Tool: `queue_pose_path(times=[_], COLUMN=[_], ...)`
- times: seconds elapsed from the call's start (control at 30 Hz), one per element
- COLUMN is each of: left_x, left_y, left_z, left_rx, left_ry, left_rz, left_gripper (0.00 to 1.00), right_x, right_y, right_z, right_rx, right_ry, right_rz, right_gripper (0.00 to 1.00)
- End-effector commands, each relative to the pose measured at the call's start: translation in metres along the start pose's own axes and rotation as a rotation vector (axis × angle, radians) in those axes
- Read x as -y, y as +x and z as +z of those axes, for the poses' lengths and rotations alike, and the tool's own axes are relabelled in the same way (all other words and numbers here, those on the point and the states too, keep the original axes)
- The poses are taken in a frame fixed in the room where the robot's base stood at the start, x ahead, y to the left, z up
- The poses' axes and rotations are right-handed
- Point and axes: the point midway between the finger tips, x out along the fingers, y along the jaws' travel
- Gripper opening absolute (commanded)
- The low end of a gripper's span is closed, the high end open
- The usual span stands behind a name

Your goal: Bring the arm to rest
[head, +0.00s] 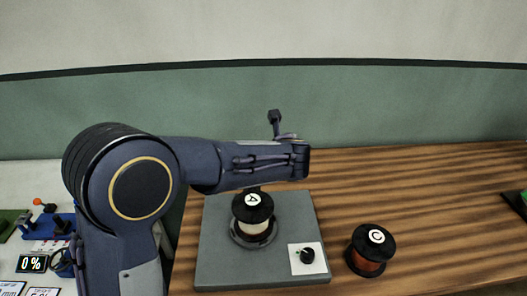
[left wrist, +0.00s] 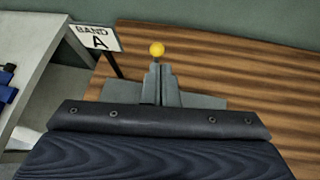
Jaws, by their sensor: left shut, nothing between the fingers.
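My left arm comes in from the left in the head view and reaches right above a grey plate (head: 215,270). Its fingers are hidden there behind the wrist. In the left wrist view my left gripper (left wrist: 163,72) is shut and empty. A dark spool marked A (head: 252,222), with pale winding, stands upright on the plate, below and nearer than the forearm. My right gripper is in neither view.
A spool marked C (head: 370,252) with reddish winding stands on the wooden table (head: 440,200), right of the plate. A black knob (head: 307,256) sits on the plate. A yellow ball (left wrist: 157,49) appears beyond my fingertips, near a "BAND A" sign (left wrist: 96,38). The table's right is largely clear.

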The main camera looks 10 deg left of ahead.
Motion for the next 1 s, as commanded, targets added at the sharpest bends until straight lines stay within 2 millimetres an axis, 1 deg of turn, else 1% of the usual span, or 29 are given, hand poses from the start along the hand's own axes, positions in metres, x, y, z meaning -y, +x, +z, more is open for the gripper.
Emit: queue_pose_path(times=[0.13,0.2,0.27,0.33,0.37,0.4,0.43,0.47,0.5,0.57,0.6,0.63,0.67,0.7,0.77,0.8,0.9,1.0], left_x=[0.0,-0.005,-0.018,-0.046,-0.062,-0.086,-0.103,-0.12,-0.142,-0.169,-0.184,-0.194,-0.202,-0.211,-0.22,-0.223,-0.224,-0.22], left_y=[0.0,0.0,-0.001,-0.003,-0.005,-0.01,-0.016,-0.022,-0.033,-0.052,-0.067,-0.078,-0.089,-0.105,-0.129,-0.144,-0.175,-0.196], left_z=[0.0,0.0,-0.003,-0.009,-0.015,-0.023,-0.032,-0.041,-0.055,-0.076,-0.091,-0.101,-0.112,-0.126,-0.145,-0.157,-0.182,-0.198], left_rx=[0.0,-0.011,-0.04,-0.107,-0.146,-0.205,-0.252,-0.3,-0.365,-0.454,-0.51,-0.55,-0.588,-0.637,-0.706,-0.749,-0.839,-0.906], left_ry=[-0.001,-0.026,-0.093,-0.247,-0.341,-0.487,-0.606,-0.734,-0.91,-1.172,-1.345,-1.472,-1.6,-1.766,-2.008,-2.157,-2.476,-2.703], left_rz=[-0.001,0.003,0.011,0.034,0.049,0.073,0.095,0.121,0.16,0.223,0.271,0.307,0.346,0.4,0.485,0.542,0.681,0.795], left_gripper=[0.0,0.0,0.0,0.0,0.0,0.0,0.0,0.0,0.0,0.0,0.0,0.0,0.0,0.0,0.0,0.0,0.0,0.0], right_x=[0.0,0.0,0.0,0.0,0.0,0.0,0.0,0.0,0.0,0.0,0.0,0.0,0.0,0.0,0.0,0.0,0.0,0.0], right_y=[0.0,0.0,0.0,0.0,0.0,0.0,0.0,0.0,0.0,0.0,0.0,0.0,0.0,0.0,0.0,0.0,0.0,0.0], right_z=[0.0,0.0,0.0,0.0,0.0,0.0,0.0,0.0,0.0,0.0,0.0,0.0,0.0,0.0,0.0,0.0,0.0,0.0], right_rx=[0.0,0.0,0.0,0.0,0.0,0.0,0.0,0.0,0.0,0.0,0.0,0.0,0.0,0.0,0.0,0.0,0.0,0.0], right_ry=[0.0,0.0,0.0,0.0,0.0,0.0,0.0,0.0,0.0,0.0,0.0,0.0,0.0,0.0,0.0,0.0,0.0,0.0], right_rz=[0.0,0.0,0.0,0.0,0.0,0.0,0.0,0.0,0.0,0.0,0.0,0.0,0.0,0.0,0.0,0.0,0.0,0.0], right_gripper=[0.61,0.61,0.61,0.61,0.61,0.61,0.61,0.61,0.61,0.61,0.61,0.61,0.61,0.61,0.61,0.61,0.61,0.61])
